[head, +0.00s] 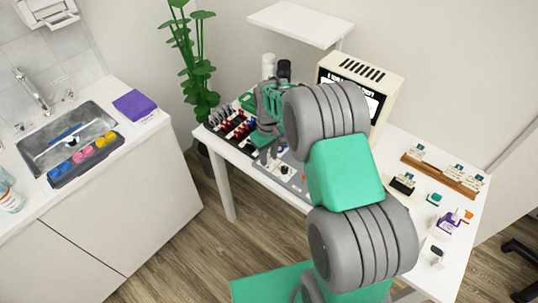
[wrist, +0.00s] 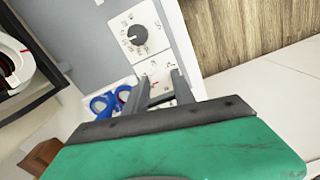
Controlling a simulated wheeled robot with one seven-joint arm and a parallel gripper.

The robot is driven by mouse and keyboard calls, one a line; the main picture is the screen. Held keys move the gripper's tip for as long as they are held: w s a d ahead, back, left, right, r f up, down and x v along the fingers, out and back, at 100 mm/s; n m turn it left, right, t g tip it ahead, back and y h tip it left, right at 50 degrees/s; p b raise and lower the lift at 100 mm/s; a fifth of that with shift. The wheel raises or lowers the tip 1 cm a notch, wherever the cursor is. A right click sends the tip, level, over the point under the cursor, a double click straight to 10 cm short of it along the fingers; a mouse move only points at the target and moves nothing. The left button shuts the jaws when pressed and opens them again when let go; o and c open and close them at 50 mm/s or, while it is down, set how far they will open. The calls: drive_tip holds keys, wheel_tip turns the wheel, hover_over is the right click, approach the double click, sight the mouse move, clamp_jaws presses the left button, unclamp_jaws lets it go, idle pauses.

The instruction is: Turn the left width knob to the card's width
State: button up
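In the wrist view a dark round knob (wrist: 137,35) sits on a white dial plate with printed marks, on a grey panel (wrist: 95,25). A second white plate (wrist: 153,68) lies below it, partly hidden by my fingers. My gripper (wrist: 159,78) is open over this second plate, with a gap between the fingertips. I cannot tell whether a knob is between them. In the head view my gripper (head: 268,157) is over the panel, left of a dark knob (head: 286,170). Small cards stand on a wooden holder (head: 437,176); their print is too small to read.
A blue looped object (wrist: 104,103) lies beside the plates. A rack of dark and red items (head: 232,128) stands at the desk's left. A lit box (head: 385,80) stands behind my arm. A black block with a card (head: 403,184) and a purple item (head: 446,224) are at right.

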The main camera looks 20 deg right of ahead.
clamp_jaws()
drive_tip(key=shift+m, duration=0.3)
drive_tip(key=m+b, duration=0.2)
drive_tip(key=m, duration=0.2)
drive_tip(key=m+b, duration=0.1)
drive_tip(key=m, duration=0.5)
drive_tip(key=shift+m, duration=0.4)
drive_tip(key=m+b, duration=0.1)
drive_tip(key=m, duration=0.5)
drive_tip(key=shift+b, duration=0.3)
drive_tip(key=m, duration=0.6)
drive_tip(key=shift+r+b, duration=0.15)
drive_tip(key=shift+b, duration=0.15)
drive_tip(key=shift+m, duration=0.3)
drive_tip(key=shift+w, duration=0.1)
